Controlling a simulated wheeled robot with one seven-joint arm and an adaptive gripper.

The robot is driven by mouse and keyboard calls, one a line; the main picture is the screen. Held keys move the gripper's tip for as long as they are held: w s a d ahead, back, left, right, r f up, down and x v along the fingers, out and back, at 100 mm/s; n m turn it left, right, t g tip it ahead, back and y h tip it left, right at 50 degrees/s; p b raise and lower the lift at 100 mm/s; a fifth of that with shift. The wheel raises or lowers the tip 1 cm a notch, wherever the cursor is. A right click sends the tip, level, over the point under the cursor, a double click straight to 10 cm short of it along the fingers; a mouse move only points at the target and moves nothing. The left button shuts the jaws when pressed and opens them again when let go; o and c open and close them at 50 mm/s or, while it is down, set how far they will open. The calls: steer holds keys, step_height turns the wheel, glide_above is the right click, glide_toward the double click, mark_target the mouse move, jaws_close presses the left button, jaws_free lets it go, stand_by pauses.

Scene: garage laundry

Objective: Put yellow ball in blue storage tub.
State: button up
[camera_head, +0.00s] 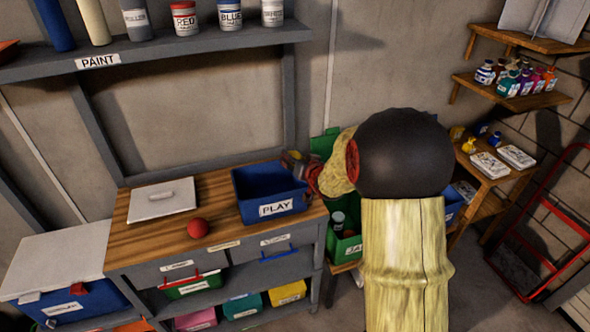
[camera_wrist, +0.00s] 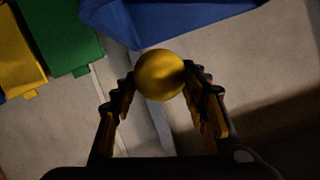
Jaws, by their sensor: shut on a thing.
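The yellow ball (camera_wrist: 160,75) is held between the two fingertips of my gripper (camera_wrist: 159,82) in the wrist view. In the head view my gripper (camera_head: 299,168) is partly hidden by my arm, and I cannot make out the ball there. An open blue tub (camera_head: 268,191) labelled PLAY stands on the wooden bench, and my gripper is at its right edge. A blue surface (camera_wrist: 190,18) lies beyond the ball at the top of the wrist view; I cannot tell which container it is. The ball appears apart from it.
A red ball (camera_head: 198,228) and a white lid (camera_head: 162,200) lie on the bench (camera_head: 222,214) left of the tub. A green bin (camera_head: 346,246) stands right of the bench. A paint shelf (camera_head: 190,46) hangs above. A red hand truck (camera_head: 540,225) stands far right.

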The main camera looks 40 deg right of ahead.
steer(key=shift+w+d+f, duration=0.1)
steer(key=shift+f, duration=0.05)
steer(key=shift+w+d+f+b, duration=0.15)
steer(key=shift+f+b, duration=0.35)
steer(key=shift+f, duration=1.15)
steer(key=shift+f, duration=0.2)
steer(key=o, duration=1.2)
steer(key=shift+c, duration=0.2)
steer(key=shift+r, duration=0.1)
